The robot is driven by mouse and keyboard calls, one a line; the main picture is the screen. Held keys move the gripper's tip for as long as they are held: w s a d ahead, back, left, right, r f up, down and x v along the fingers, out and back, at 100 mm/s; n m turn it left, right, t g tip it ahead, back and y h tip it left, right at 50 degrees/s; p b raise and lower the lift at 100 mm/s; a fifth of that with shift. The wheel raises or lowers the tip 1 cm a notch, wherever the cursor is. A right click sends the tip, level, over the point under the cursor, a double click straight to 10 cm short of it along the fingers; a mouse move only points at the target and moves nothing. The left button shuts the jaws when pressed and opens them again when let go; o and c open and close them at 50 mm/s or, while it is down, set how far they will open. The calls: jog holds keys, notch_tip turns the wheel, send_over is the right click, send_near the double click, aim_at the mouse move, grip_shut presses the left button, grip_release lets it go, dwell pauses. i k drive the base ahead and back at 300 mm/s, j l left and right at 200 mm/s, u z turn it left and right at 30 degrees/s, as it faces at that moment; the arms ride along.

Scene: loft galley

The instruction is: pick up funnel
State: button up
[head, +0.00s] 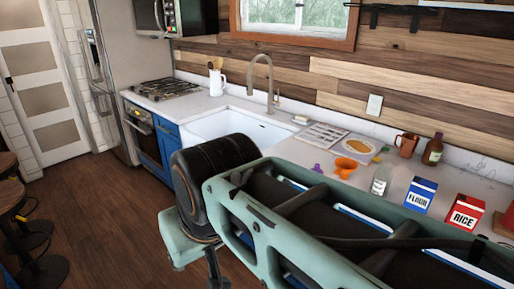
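A small purple object (317,169) with a narrow top and wider base stands on the white counter near its front edge; it may be the funnel, but it is too small to be sure. An orange, open-topped vessel (345,166) stands just right of it and could also be a funnel or a small bowl. My green and black arm fills the lower right foreground, in front of the counter. My gripper does not show clearly in the head view, and nothing is seen in its hold.
A clear jar (381,180), a flour box (420,195) and a rice box (464,212) stand to the right. Behind are a copper mug (407,144) and a brown bottle (433,150). The sink (235,127) and faucet (270,85) are left.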

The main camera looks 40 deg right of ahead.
aim_at(345, 166)
jog(key=k+l+z, duration=0.1)
jog(key=z, duration=2.55)
